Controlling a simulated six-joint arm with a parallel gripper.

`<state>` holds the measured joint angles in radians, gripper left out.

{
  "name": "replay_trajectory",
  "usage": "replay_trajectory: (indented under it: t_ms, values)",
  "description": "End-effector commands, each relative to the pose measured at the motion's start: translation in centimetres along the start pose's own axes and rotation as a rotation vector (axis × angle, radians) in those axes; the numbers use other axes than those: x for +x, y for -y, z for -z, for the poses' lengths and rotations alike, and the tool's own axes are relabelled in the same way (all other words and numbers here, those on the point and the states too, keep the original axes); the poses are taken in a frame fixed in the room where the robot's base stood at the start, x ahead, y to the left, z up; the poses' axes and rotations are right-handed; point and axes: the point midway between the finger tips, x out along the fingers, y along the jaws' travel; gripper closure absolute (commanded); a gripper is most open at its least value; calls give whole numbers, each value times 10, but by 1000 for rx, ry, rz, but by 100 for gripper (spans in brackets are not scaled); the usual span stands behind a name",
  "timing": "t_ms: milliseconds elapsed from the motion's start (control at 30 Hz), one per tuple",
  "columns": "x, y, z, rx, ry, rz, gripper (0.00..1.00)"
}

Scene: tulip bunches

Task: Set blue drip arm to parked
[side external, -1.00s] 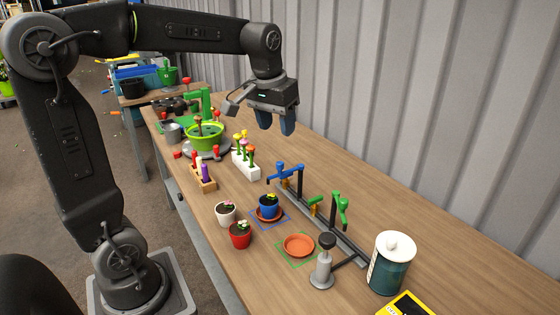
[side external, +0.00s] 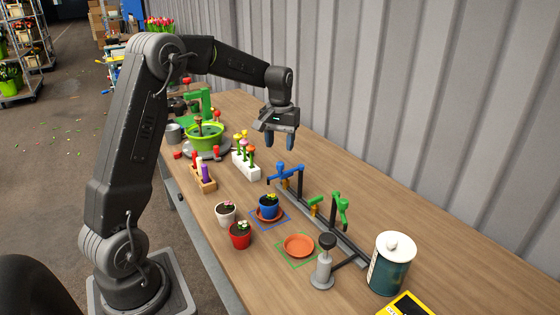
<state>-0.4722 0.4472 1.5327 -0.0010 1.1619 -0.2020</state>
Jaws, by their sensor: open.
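The blue drip arm (side external: 287,172) sits on top of a dark post on the rail (side external: 328,229) at mid-table. Its outlet end points left, above and behind the blue pot (side external: 268,206), which stands on a saucer inside a blue outlined square. My gripper (side external: 280,143) hangs in the air above and behind the blue drip arm, fingers pointing down. It is open and empty and appears apart from the arm.
The green drip arm (side external: 332,205) stands to the right on the same rail, near an empty saucer (side external: 298,246). A white pot (side external: 225,213) and a red pot (side external: 240,234) stand in front. A white flower holder (side external: 246,165) is left of the rail. A lidded canister (side external: 391,264) stands at right.

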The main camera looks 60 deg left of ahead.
Motion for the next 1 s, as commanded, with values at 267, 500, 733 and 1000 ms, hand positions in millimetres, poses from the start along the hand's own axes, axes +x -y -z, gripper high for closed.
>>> replay_trajectory:
  t_ms: [267, 500, 733, 1000]
  values:
    - [48, 0, 0, 1, 2, 0, 50]
    - [62, 0, 0, 1, -1, -1, 50]
    - [63, 0, 0, 1, -2, -1, 50]
    - [62, 0, 0, 1, -2, -1, 74]
